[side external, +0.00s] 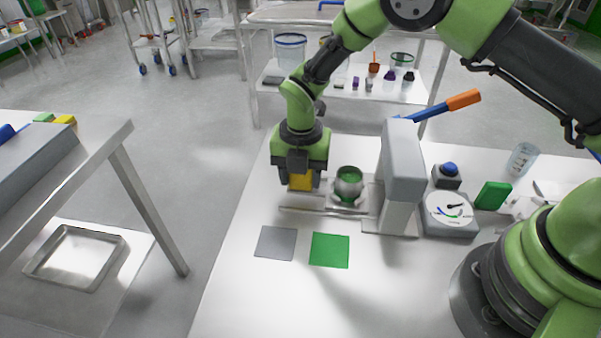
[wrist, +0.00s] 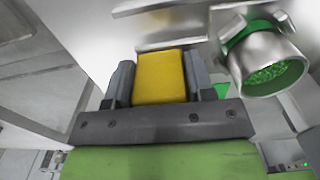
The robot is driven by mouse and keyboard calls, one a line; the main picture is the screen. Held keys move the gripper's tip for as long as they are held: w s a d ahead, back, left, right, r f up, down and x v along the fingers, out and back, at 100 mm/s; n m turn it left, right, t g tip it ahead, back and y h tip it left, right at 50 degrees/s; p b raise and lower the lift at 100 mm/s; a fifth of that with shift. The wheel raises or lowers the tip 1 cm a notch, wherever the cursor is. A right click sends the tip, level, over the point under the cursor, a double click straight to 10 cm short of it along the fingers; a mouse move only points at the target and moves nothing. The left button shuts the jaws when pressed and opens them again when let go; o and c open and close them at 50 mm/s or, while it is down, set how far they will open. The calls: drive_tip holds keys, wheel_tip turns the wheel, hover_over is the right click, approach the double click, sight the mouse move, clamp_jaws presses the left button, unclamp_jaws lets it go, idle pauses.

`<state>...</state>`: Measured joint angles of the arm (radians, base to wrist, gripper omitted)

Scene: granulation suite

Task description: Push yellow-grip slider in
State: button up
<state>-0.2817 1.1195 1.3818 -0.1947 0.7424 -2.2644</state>
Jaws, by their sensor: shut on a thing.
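The yellow grip (side external: 300,181) of the slider is between the fingers of my gripper (side external: 299,178), which is shut on it. In the wrist view the yellow grip (wrist: 161,78) sits squarely between both fingers of my gripper (wrist: 160,85). The slider's metal plate (side external: 313,210) lies low on the white table, leading right toward a grey press-like stand (side external: 402,165). A metal cup (side external: 348,184) with green contents stands right of the grip, close beside it. The cup also shows in the wrist view (wrist: 265,55), with green granules inside.
A blue lever with an orange handle (side external: 462,100) sticks out from the stand. A dial gauge (side external: 449,212), a blue button (side external: 449,170) and a green block (side external: 493,196) are to the right. Grey (side external: 275,243) and green (side external: 329,250) squares lie in front. The table's left edge is near my gripper.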

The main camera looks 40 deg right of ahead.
sight(347, 178)
drive_tip(key=s+d, duration=0.6)
idle(0.3)
drive_tip(key=o, duration=1.3)
drive_tip(key=shift+a, duration=0.1)
drive_tip(key=shift+w, duration=0.1)
drive_tip(key=shift+r, duration=0.2)
wheel_tip(347, 178, up, 10)
drive_tip(key=shift+f, duration=0.25)
drive_tip(key=shift+r, duration=0.1)
